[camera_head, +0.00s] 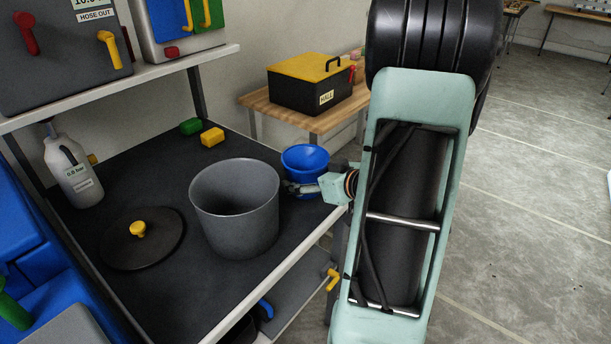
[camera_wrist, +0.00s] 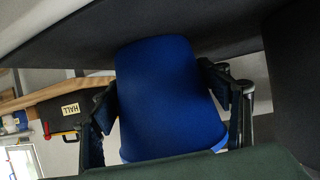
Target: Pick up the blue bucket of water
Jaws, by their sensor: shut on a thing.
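The blue bucket (camera_head: 305,163) stands on the dark shelf top near its right edge, just behind and right of the large grey pot. My gripper (camera_head: 297,187) reaches it from the right, low on its side. In the wrist view the blue bucket (camera_wrist: 170,95) fills the middle, and my gripper (camera_wrist: 168,102) has one finger on each side of it, shut on it. The bucket looks upright. Its inside shows only as blue in the head view, and I cannot make out water. Whether its base touches the shelf is hard to tell.
The grey pot (camera_head: 235,215) stands close to the bucket's left. Its dark lid (camera_head: 143,245) lies further left. A white jug (camera_head: 73,170) and green (camera_head: 190,126) and yellow (camera_head: 212,137) blocks stand behind. A black-and-yellow toolbox (camera_head: 310,85) is on a wooden table.

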